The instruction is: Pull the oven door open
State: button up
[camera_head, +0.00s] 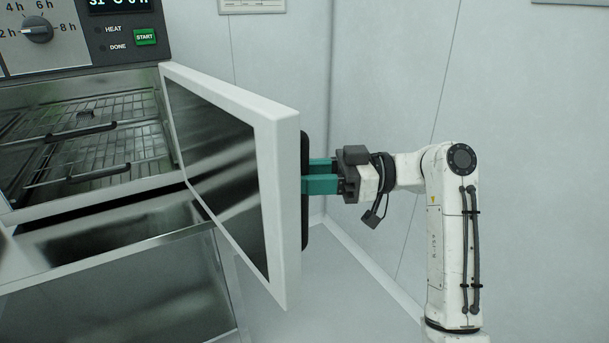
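The oven door (281,190) is a white-framed panel with a dark window. It stands swung well open, hinged at the right side of the oven front. Its dark vertical handle (305,225) is on the outer face, at the right in the view. My gripper (308,174) has teal fingers and reaches the handle from the right. The nearer finger overlaps the handle in front and the farther one passes behind it. The fingers are apart, with the handle seemingly between them. I cannot tell whether they press on it.
The open oven chamber (90,140) at the left shows wire racks (120,145) with dark handles. A control panel (85,35) with a dial and a green START button sits above. A metal-edged lower cabinet (120,290) stands below. Pale walls (540,150) close in behind my arm.

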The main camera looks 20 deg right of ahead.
jog(key=shift+d, duration=0.2)
jog(key=b+v, duration=0.1)
jog(key=v, duration=0.9)
jog(key=shift+d, duration=0.25)
jog(key=shift+f, duration=0.15)
jog(key=s+a+f+m+h+p, duration=0.1)
jog(key=s+f+m+h, duration=0.2)
jog(key=f, duration=0.6)
jog(key=s+a+f+m+h+p, duration=0.1)
jog(key=s+a+f+m+h, duration=0.2)
jog(key=f, duration=0.6)
jog(key=s+f+m+h+p, duration=0.1)
jog(key=s+f+m+h, duration=0.2)
jog(key=f, duration=0.6)
jog(key=s+d+f+m+g+h+p, duration=0.1)
jog(key=s+d+f+m+h, duration=0.1)
jog(key=s, duration=0.6)
jog(key=s+d+f+m+g+h+p, duration=0.1)
jog(key=s+d+f+m+h, duration=0.1)
jog(key=s, duration=0.6)
jog(key=s+d+f+m+g+h+p, duration=0.1)
jog(key=s+f+h, duration=0.3)
jog(key=s, duration=0.5)
jog(key=shift+d+m+h, duration=0.4)
jog(key=shift+d+m, duration=0.3)
jog(key=shift+m, duration=0.2)
jog(key=shift+a, duration=0.1)
